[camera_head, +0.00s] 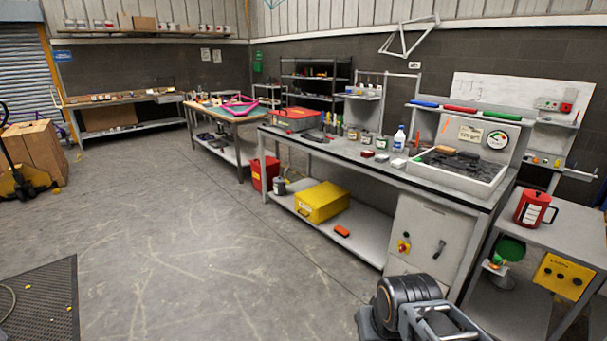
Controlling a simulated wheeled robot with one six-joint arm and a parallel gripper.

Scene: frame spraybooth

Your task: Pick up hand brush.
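I cannot single out a hand brush with certainty. A small tan-brown piece (447,149) lies at the back left edge of the grey tray on the long workbench and may be the brush; it is too small to tell. Part of my arm, with a dark round joint and a grey bracket (432,318), shows at the bottom, in front of the bench. It is well apart from everything on the bench top. The fingertips of my gripper cannot be made out, and I see nothing held.
The long workbench (340,158) carries a red toolbox (296,119), jars, a white bottle (399,138) and the tray (481,185). A yellow box (322,202) sits on its lower shelf. A side table with a red jug (533,207) stands right. The floor at left is mostly clear.

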